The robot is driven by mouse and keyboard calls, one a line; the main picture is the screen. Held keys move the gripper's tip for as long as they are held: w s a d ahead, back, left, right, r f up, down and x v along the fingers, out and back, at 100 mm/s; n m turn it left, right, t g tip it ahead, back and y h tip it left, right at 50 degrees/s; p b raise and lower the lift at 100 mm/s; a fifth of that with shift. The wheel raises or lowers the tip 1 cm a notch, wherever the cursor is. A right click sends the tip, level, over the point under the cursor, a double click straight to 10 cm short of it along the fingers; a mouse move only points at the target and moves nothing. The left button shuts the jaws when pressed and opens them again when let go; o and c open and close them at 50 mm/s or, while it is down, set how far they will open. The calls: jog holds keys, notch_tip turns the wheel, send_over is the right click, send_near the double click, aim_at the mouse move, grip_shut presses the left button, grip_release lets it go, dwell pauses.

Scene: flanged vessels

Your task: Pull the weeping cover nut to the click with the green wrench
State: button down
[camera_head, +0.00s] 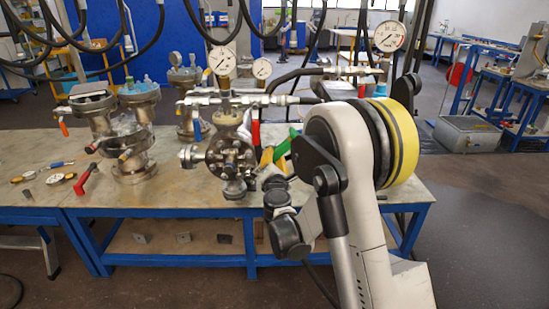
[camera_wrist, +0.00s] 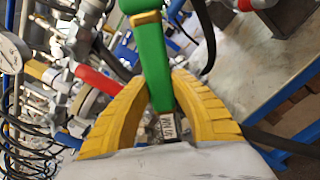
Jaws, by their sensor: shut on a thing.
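The green wrench (camera_wrist: 153,62) stands between the two yellow fingers of my gripper (camera_wrist: 163,84) in the wrist view. The fingers are closed on its green handle. A yellow band crosses the handle near the top, and a small marked block (camera_wrist: 168,126) shows at its lower end. In the head view the green wrench (camera_head: 284,146) and a yellow finger (camera_head: 266,157) show just right of the flanged vessel's round bolted cover (camera_head: 231,158). My arm hides most of the gripper. I cannot tell which cover nut weeps, or whether the wrench touches a nut.
Pressure gauges (camera_head: 222,60) and a hose line (camera_head: 250,100) stand above the vessel. Other flanged vessels (camera_head: 130,135) stand left on the bench (camera_head: 190,196), with a red-handled tool (camera_head: 86,180) and small round parts. Black hoses hang overhead. The bench's front middle is bare.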

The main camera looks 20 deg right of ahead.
jog(key=shift+x, duration=1.1)
jog(key=d+f+m, duration=0.3)
jog(key=f+m, duration=0.3)
jog(key=v, duration=0.6)
jog(key=shift+d+r+b, duration=0.15)
jog(key=shift+r+b, duration=0.1)
jog(key=shift+b, duration=0.05)
